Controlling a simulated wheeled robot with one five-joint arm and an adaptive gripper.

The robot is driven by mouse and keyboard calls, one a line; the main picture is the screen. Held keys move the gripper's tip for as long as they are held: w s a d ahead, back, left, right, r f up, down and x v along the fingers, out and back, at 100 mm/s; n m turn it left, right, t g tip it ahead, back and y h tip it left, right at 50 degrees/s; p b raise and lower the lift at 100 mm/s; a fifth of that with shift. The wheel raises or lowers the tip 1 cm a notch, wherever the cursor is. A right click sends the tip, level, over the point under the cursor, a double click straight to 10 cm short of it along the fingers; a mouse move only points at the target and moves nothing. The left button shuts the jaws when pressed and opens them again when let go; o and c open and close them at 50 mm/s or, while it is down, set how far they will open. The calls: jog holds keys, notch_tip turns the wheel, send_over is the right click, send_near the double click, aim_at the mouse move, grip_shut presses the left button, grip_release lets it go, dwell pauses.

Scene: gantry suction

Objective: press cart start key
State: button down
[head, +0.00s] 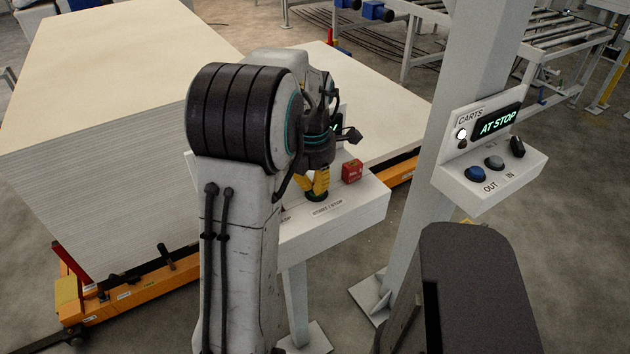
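My gripper (318,192) points down over a white console (349,215) on a post, its yellow fingers close together at a dark round part (317,198) on the console top. I cannot tell whether they touch it or how far they are apart. A white panel labelled CARTS (447,173) is on the grey column to the right. Its display (499,123) reads AT STOP, beside a lit white lamp (461,134). On its ledge are a blue button (475,174) near OUT, a grey button (494,163) near IN, and a black knob (517,147).
A red block-shaped part (352,172) stands on the console right of my gripper. A tall stack of pale boards (110,90) on an orange cart (150,294) fills the left. Roller conveyors (560,35) are behind.

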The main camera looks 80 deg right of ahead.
aim_at(312, 192)
notch_tip(312, 192, up, 13)
jog(key=a+p, duration=0.1)
jog(key=p, duration=0.1)
jog(key=shift+r, duration=0.2)
jog(key=shift+w, duration=0.1)
dwell(0.8)
